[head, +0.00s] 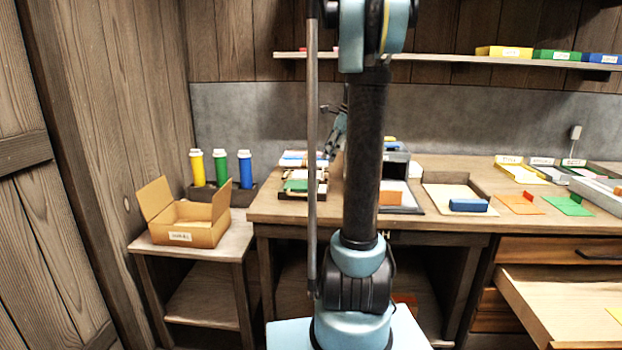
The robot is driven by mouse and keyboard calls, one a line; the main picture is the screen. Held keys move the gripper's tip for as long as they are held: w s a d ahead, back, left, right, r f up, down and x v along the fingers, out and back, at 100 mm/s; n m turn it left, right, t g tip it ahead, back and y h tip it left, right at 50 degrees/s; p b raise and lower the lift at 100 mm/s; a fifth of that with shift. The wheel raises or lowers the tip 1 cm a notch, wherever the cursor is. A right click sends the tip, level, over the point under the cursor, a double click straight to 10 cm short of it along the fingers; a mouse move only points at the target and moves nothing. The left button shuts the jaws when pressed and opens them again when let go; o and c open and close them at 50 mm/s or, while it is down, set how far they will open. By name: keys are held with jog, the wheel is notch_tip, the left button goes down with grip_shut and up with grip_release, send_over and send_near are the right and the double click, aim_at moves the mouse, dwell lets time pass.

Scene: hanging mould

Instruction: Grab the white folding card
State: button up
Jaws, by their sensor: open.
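I cannot make out for certain which thing is the white folding card. Small white label-like cards stand at the back right of the workbench, one by the yellow tray (520,172) and others by the grey and green ones; they are too small to tell if they fold. Pale flat pieces also lie in a stack (302,172) at the bench's left end. My gripper (328,152) is small and partly hidden behind my own arm, above that stack. It is open, and I see nothing held in it.
A cardboard box (190,222) stands open on a low side table (150,243), with yellow, green and blue bottles (221,168) behind. A blue block (468,205) lies on a wooden tray (440,190). An open drawer (560,300) juts out at lower right. A shelf (440,58) runs above.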

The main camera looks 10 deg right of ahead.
aim_at(308, 172)
jog(key=shift+d+x, duration=0.2)
jog(key=shift+x, duration=1.55)
jog(key=shift+d+x, duration=0.2)
jog(key=shift+x, duration=1.5)
jog(key=shift+f, duration=0.15)
jog(key=shift+c, duration=0.6)
jog(key=c, duration=0.4)
